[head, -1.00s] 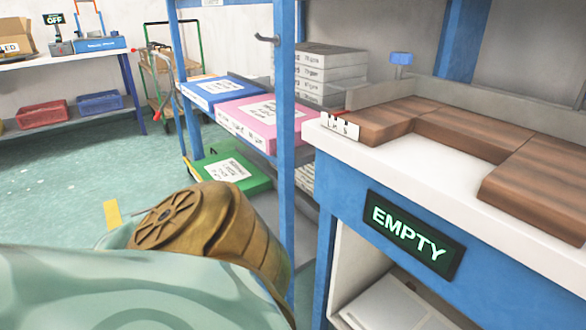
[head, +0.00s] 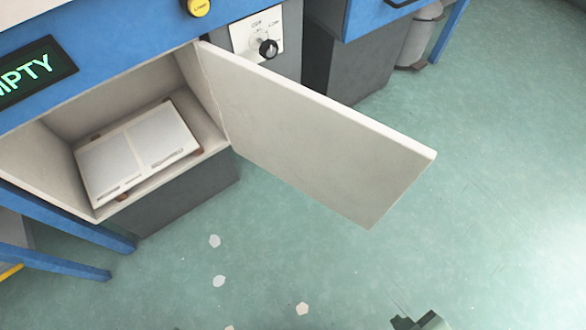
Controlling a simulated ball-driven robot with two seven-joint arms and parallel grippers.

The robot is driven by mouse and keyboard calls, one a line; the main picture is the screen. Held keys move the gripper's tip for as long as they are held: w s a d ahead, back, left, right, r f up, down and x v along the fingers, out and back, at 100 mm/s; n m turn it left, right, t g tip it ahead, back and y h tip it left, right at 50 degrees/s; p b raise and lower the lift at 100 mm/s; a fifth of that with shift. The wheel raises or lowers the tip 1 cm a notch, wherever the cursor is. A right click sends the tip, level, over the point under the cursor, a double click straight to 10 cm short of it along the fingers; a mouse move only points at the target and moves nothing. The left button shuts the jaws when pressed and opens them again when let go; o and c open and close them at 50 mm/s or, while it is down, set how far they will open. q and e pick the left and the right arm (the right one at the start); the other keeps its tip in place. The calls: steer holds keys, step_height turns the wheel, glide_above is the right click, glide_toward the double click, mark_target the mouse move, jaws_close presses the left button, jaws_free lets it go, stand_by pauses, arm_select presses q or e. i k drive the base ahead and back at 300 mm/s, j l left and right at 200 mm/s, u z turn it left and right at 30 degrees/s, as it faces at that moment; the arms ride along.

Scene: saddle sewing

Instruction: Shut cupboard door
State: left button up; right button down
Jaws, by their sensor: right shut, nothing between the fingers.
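The cupboard door (head: 315,135) is a pale flat panel. It stands wide open, hinged at the right side of the cupboard opening and swung out over the floor to the right. The cupboard (head: 60,128) is a pale compartment under a blue bench front, and its inside is in plain sight. My right gripper (head: 418,321) shows only in small part at the bottom edge, shut and empty. It is below the door's free end in the picture, apart from it. My left gripper is not in view.
A white flat item (head: 138,150) lies inside the cupboard. A panel with a black knob (head: 268,48) is right of the hinge, with a yellow button (head: 198,7) above. Blue legs (head: 70,217) stand at left. The green floor (head: 480,190) is mostly clear, with several pale spots.

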mark_target(358, 167)
steer(key=k+u, duration=0.1)
steer(key=u, duration=1.85)
steer(key=k+l+u, duration=0.1)
steer(key=u, duration=0.3)
steer(key=k+l+u, duration=0.1)
steer(key=u, duration=0.35)
steer(key=k+l+u, duration=0.1)
steer(key=u, duration=0.3)
steer(key=k+u, duration=0.1)
steer(key=u, duration=0.3)
steer(key=k+u, duration=0.15)
steer(key=u, duration=0.3)
steer(key=k+u, duration=0.2)
steer(key=k, duration=0.25)
steer(key=k+j+u, duration=0.25)
steer(key=k, duration=0.15)
steer(key=k+j+u, duration=0.2)
steer(key=k, duration=0.2)
steer(key=k+l+z, duration=0.35)
steer(key=k, duration=0.15)
steer(key=k+l+z, duration=0.4)
steer(key=z, duration=1.4)
steer(key=k+l, duration=0.05)
